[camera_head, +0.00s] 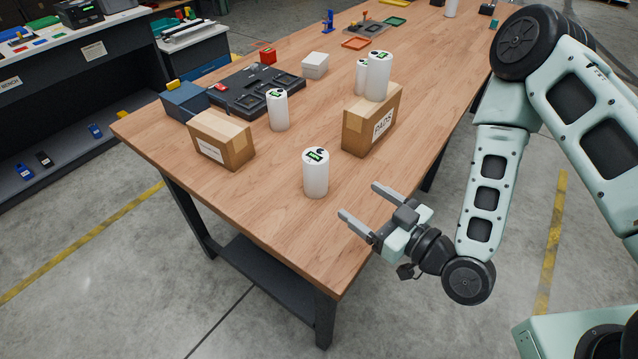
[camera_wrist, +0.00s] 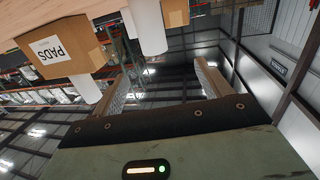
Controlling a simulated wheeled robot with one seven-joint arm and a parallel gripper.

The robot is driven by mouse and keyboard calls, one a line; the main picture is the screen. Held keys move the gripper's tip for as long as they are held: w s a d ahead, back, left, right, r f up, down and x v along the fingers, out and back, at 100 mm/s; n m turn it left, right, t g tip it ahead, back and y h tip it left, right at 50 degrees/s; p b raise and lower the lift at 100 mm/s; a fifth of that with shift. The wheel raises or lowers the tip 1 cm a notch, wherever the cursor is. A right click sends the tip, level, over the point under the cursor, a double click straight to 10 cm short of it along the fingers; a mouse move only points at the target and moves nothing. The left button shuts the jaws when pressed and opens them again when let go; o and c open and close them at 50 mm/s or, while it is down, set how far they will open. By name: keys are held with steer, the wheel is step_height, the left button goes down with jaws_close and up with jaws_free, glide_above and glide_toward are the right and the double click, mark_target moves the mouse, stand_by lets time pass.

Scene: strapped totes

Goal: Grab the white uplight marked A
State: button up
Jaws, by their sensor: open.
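Several white cylinders stand here, with green and black labels on top; I cannot read which is marked A. The nearest white cylinder (camera_head: 316,175) stands upright near the table's front edge; one also shows between the finger lines in the wrist view (camera_wrist: 149,25), which is upside down. Another white cylinder (camera_head: 278,111) stands farther back. A white cylinder (camera_head: 378,78) stands on the PADS box (camera_head: 365,125), with a partly hidden one (camera_head: 361,76) beside it. My gripper (camera_head: 359,199) is open and empty, to the right of the nearest cylinder and apart from it.
The wooden table (camera_head: 270,215) also holds a smaller cardboard box (camera_head: 222,140), a black tray (camera_head: 255,90), a white box (camera_head: 315,65) and a blue bin (camera_head: 185,101). Another cylinder (camera_head: 451,8) stands at the far end. The front corner is clear.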

mark_target(324, 166)
steer(key=shift+s+d+m+t+h+b, duration=0.1)
steer(key=shift+d+m+t+h+b, duration=0.25)
steer(key=shift+m+t+b, duration=0.2)
steer(key=x, duration=0.6)
steer(key=p+x, duration=0.1)
steer(key=x, duration=0.3)
steer(key=shift+r, duration=0.3)
steer(key=p+x, duration=0.1)
steer(key=x, duration=0.4)
steer(key=shift+w+a+p, duration=0.2)
steer(key=shift+w+p, duration=0.05)
steer(key=shift+p, duration=0.05)
steer(key=shift+w+a+f, duration=0.1)
steer(key=shift+w+a, duration=0.25)
steer(key=shift+w, duration=0.05)
steer(key=c, duration=1.3)
steer(key=shift+c, duration=0.9)
